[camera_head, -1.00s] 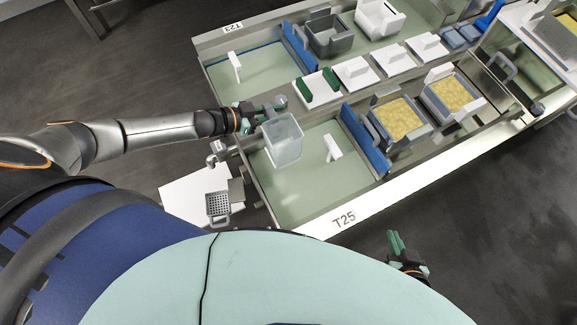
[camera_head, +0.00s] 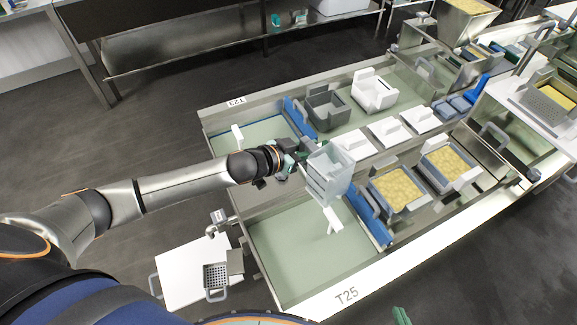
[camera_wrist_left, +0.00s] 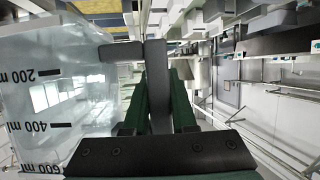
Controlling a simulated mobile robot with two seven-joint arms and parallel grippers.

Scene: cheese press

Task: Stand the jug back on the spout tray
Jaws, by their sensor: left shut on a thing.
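The clear jug (camera_head: 332,176), with dark volume marks in the left wrist view (camera_wrist_left: 75,95), is held in the air by my left gripper (camera_head: 303,154). In the wrist view the green fingers (camera_wrist_left: 157,95) are shut around its dark handle (camera_wrist_left: 158,75). In the head view the jug appears over the far right part of the T25 vat, beside the blue divider. A white tray (camera_head: 180,272) lies below a metal spout (camera_head: 217,220) at the vat's left end, well apart from the jug. Only a green tip of my right gripper (camera_head: 401,316) shows at the bottom edge.
The T25 vat (camera_head: 290,262) has an open pale basin and a blue divider (camera_head: 370,216). A perforated scoop (camera_head: 216,277) lies on the white tray. White boards (camera_head: 352,144) and curd-filled moulds (camera_head: 396,188) stand to the right. Dark floor (camera_head: 130,130) is free at left.

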